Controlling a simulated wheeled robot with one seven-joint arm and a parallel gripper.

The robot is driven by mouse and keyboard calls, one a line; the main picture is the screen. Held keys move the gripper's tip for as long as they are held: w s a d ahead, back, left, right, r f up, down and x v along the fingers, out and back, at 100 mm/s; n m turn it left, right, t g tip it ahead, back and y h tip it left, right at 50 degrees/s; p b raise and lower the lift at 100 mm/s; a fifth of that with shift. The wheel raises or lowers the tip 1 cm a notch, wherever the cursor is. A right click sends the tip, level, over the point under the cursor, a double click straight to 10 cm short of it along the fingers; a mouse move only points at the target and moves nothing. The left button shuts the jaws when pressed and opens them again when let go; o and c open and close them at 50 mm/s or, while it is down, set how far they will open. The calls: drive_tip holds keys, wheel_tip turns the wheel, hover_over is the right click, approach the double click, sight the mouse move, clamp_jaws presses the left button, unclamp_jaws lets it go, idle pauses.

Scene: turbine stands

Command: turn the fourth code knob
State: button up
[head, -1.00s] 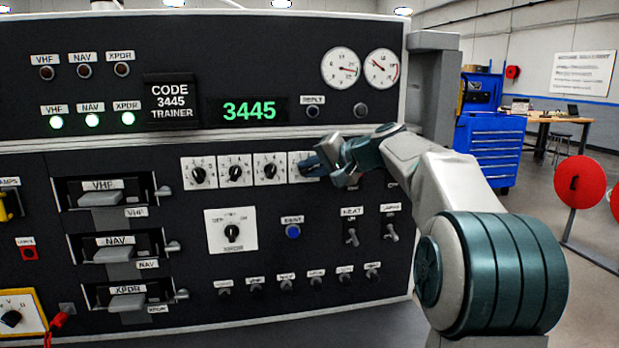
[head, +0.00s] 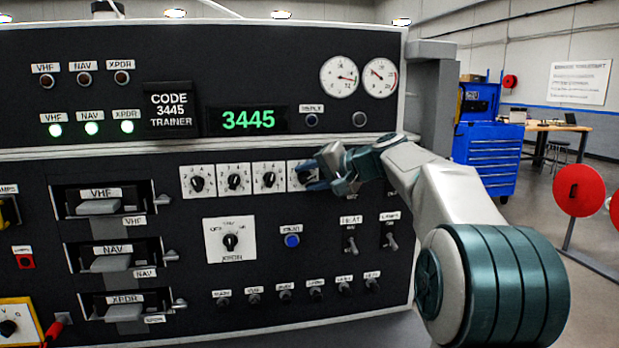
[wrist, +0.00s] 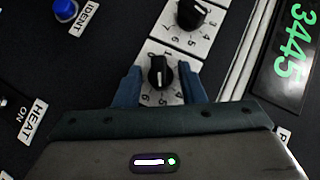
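The fourth code knob (wrist: 160,72) is a black knob on a white numbered plate in the wrist view. It sits between my two blue fingers, with a gap on either side. In the head view my gripper (head: 317,178) is in front of the fourth plate (head: 296,170) and hides most of it, including the knob. My gripper is open and empty. I cannot tell how far the fingertips are from the panel. The green display (head: 248,120) reads 3445, and the placard (head: 170,108) also reads 3445.
The third code knob (head: 269,180) is just left of my gripper and shows in the wrist view (wrist: 191,15). A blue IDENT button (head: 292,240) and HEAT switch (head: 351,245) sit below. A blue tool chest (head: 490,155) and red discs (head: 579,190) stand right.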

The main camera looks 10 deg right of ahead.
drive_tip(key=v, duration=1.3)
drive_tip(key=shift+s+d+b, duration=0.2)
drive_tip(key=shift+d+b, duration=0.05)
drive_tip(key=shift+b, duration=0.15)
